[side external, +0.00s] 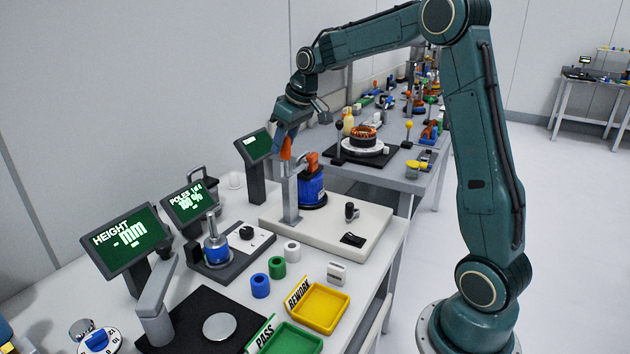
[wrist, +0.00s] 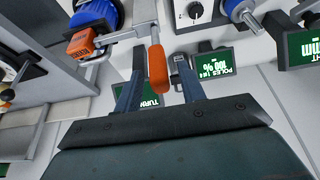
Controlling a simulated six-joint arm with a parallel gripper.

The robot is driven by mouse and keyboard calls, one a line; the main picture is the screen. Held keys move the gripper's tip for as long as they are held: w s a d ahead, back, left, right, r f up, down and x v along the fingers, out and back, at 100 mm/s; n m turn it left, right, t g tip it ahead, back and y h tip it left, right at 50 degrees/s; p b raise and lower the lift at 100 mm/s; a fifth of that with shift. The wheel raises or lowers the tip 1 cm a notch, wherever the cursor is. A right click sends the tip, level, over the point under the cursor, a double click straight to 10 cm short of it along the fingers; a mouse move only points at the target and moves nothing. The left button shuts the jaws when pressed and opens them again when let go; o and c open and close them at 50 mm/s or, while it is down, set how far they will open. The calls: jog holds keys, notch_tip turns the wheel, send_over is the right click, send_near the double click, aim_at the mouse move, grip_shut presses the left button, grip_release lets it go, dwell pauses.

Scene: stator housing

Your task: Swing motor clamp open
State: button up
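The motor clamp's orange handle (side external: 286,148) rises above a grey upright post (side external: 290,195) on the pale base plate. A blue motor (side external: 312,187) stands beside the post, with an orange clamp piece (side external: 312,160) over its top. My gripper (side external: 284,137) points down at the orange handle. In the wrist view my gripper (wrist: 158,60) is open. The orange handle (wrist: 157,68) shows between its two fingers, with a gap on each side. Contact is not visible. The blue motor (wrist: 97,15) and orange clamp piece (wrist: 81,43) lie beyond, at upper left.
A dark display (side external: 254,146) stands just behind the clamp, close to my gripper. The base plate (side external: 375,222) carries a black knob (side external: 351,211). A tester with a blue part (side external: 216,248) sits left. Yellow (side external: 320,306) and green (side external: 290,340) trays lie in front.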

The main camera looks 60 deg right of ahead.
jog(key=shift+x, duration=0.9)
grip_shut()
jog(key=shift+a, duration=0.25)
jog(key=a+f+n+t+h, duration=0.1)
jog(key=a+f+h, duration=0.3)
jog(key=h, duration=0.7)
jog(key=shift+a+n, duration=0.8)
jog(key=shift+a, duration=0.5)
